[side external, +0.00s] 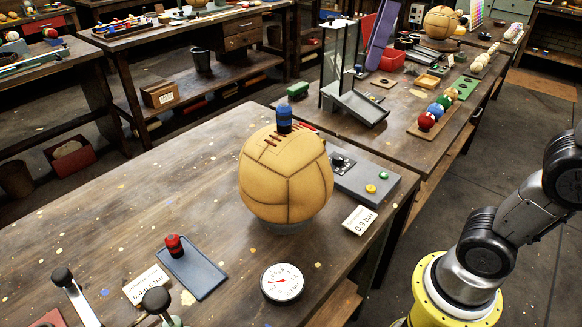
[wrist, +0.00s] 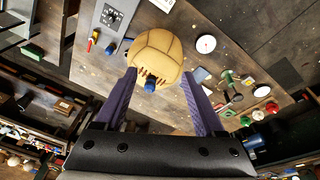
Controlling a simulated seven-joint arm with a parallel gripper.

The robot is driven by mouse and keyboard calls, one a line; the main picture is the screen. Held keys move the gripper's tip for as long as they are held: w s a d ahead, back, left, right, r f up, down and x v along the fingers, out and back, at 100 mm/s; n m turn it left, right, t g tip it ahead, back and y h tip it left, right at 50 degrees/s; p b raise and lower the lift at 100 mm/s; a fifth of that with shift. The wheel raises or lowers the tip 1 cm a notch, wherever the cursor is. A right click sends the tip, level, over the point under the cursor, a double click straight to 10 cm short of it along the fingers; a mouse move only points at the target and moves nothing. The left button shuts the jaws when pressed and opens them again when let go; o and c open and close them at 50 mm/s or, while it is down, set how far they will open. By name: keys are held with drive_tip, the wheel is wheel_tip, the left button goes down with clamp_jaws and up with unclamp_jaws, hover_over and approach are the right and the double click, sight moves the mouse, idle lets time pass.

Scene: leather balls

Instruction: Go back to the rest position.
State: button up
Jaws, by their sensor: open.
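My gripper (wrist: 160,105) shows in the wrist view with its two purple fingers spread apart and nothing between them that it touches. It is out of frame in the side view, where only my arm shows at the right. A tan leather ball (side external: 286,180) with brown lacing stands on the wooden bench (side external: 140,195).
A grey control box (side external: 365,180) and a 0.9 bar card (side external: 359,220) lie right of the ball. A round gauge (side external: 282,282), a blue-grey plate (side external: 200,276) and a red-topped piece (side external: 175,246) are in front. Another bench stands behind.

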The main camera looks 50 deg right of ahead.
drive_tip(key=s+f+m+t, duration=0.1)
drive_tip(key=s+f, duration=0.3)
drive_tip(key=f, duration=0.6)
drive_tip(key=s+d+f+m+t, duration=0.1)
drive_tip(key=s+f+m, duration=0.3)
drive_tip(key=f, duration=0.5)
drive_tip(key=shift+s+d+f+m+t, duration=0.3)
drive_tip(key=shift+s+f+t, duration=0.1)
drive_tip(key=shift+s+t, duration=0.15)
